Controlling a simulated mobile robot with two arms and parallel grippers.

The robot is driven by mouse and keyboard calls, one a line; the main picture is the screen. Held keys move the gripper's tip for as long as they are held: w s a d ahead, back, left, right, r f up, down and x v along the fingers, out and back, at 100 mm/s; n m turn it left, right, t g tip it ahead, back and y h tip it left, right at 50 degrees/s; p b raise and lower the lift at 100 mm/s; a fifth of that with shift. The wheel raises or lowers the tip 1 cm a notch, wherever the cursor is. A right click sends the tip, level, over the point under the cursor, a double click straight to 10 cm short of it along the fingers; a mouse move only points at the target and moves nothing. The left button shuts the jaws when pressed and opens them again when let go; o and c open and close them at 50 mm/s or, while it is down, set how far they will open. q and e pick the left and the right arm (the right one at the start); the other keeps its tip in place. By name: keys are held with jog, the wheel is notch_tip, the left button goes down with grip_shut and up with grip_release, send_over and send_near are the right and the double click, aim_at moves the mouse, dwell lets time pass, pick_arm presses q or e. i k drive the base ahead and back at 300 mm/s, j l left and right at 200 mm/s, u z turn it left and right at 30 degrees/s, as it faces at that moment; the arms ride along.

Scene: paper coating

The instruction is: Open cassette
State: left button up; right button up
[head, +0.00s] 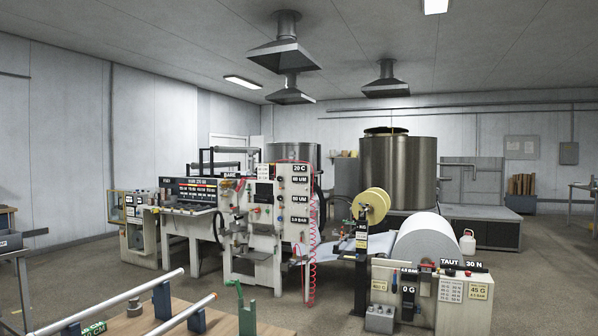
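Neither of my grippers shows in the head view. A light-coloured coating machine (262,240) stands on the floor ahead, with a control panel and labels such as "20 C" and "60 UM" on its front. I cannot pick out which part is the cassette, or tell whether it is open. A large white paper roll (425,243) sits on a stand at the right. A smaller yellow roll (371,206) is held on a post left of it.
A wooden table (250,325) with metal bars (125,303) and a green bracket (241,308) is at the bottom left. A red coiled hose (313,262) hangs beside the machine. Steel tanks (398,172) stand behind. The floor (545,275) at right is clear.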

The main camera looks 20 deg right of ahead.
aim_at(272, 197)
jog(key=i+l+z, duration=1)
jog(key=i, duration=0.55)
jog(key=i+j+z, duration=0.1)
jog(key=i+z, duration=0.3)
jog(key=i, duration=0.55)
jog(key=i+j+u, duration=0.25)
jog(key=i, duration=0.2)
jog(key=i+l+u, duration=0.1)
jog(key=i+u, duration=0.2)
jog(key=i, duration=0.2)
jog(key=i+u, duration=0.25)
jog(key=i, duration=0.2)
jog(key=i+l+u, duration=0.25)
jog(key=i, duration=0.25)
jog(key=i+l+u, duration=0.25)
jog(key=i, duration=0.2)
